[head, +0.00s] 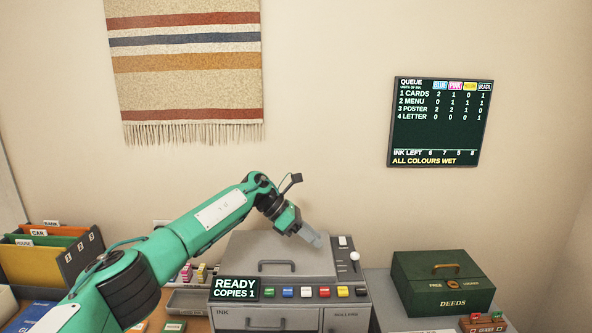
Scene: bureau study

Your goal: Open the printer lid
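The grey printer (362,290) stands on the desk at the lower middle of the head view. Its lid (254,248) lies flat and closed on top, with a dark bar handle (276,263) near the front. My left gripper (314,238) is over the lid's back right part, to the right of and behind the handle. Its fingers are seen nearly edge-on, so I cannot tell whether they are apart. I see nothing held in it. My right gripper is not in view.
A sign (234,288) reading READY, COPIES 1 and a row of coloured buttons (306,292) line the printer's front. A white-knobbed lever (355,257) stands at its right. A green deeds box (443,283) is further right. File folders (40,262) stand at the left.

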